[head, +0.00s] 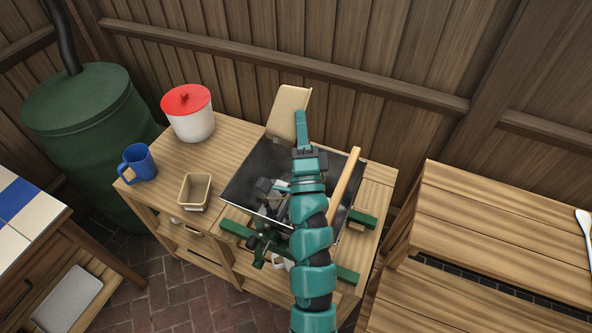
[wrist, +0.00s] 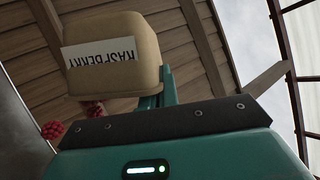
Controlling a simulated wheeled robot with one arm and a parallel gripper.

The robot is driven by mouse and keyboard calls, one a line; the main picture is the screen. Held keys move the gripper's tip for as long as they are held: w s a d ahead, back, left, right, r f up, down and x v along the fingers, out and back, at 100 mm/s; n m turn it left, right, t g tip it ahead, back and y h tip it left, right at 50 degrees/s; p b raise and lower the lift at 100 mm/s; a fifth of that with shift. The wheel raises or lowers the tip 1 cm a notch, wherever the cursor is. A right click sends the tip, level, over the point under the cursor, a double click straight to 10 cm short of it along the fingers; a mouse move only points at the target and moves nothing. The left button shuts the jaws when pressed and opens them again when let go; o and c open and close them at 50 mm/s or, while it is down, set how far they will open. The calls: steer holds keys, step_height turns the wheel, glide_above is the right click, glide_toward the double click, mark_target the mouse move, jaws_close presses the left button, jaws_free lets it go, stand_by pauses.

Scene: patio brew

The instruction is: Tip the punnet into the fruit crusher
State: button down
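The beige punnet (head: 288,112) is held tilted above the back of the fruit crusher. In the wrist view the punnet (wrist: 112,35) shows its RASPBERRY label upside down. A red raspberry (wrist: 52,130) shows below it at the left, and more red shows just under the punnet. My gripper (head: 300,130) is shut on the punnet's side; one finger shows against it in the wrist view. The fruit crusher (head: 243,187) has a dark open hopper, green feet and a wooden handle (head: 345,185). My arm hides part of the hopper, and the punnet's inside is hidden.
On the wooden bench (head: 222,148) left of the crusher stand a blue mug (head: 140,163), a white pot with a red lid (head: 191,122) and a small beige tub (head: 194,192). A plank fence (head: 400,60) rises close behind. A slatted table (head: 490,220) stands at right.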

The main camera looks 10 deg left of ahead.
mark_target(285, 142)
steer(key=shift+d+r+m+t+h+b, duration=0.3)
steer(key=shift+m+t+h+b, duration=0.15)
steer(key=shift+m, duration=0.35)
stand_by(0.6)
steer(key=n+y+p, duration=0.1)
steer(key=a+f+n+g+y+p, duration=0.1)
steer(key=n+p, duration=0.1)
steer(key=a+f+n+g+y+p, duration=0.1)
steer(key=n, duration=0.1)
steer(key=shift+a+g, duration=0.25)
steer(key=shift+f, duration=0.15)
steer(key=n+p, duration=0.1)
steer(key=a+n+p, duration=0.1)
steer(key=shift+f+g+p, duration=0.3)
steer(key=shift+g, duration=0.1)
steer(key=shift+a+f+n+g+y+p, duration=0.55)
steer(key=shift+n+p, duration=0.25)
steer(key=shift+p, duration=0.2)
steer(key=a+f+n+g+h+p, duration=0.2)
steer(key=a+f+n+g, duration=0.1)
steer(key=a+n, duration=0.3)
steer(key=a+f+n+g+h+p, duration=0.2)
steer(key=a+f+n+g, duration=0.2)
steer(key=a+n, duration=0.3)
steer(key=a+f, duration=0.1)
steer(key=a, duration=0.1)
steer(key=shift+a+n+h+p, duration=0.3)
steer(key=shift+a+p, duration=0.05)
steer(key=shift+p, duration=0.05)
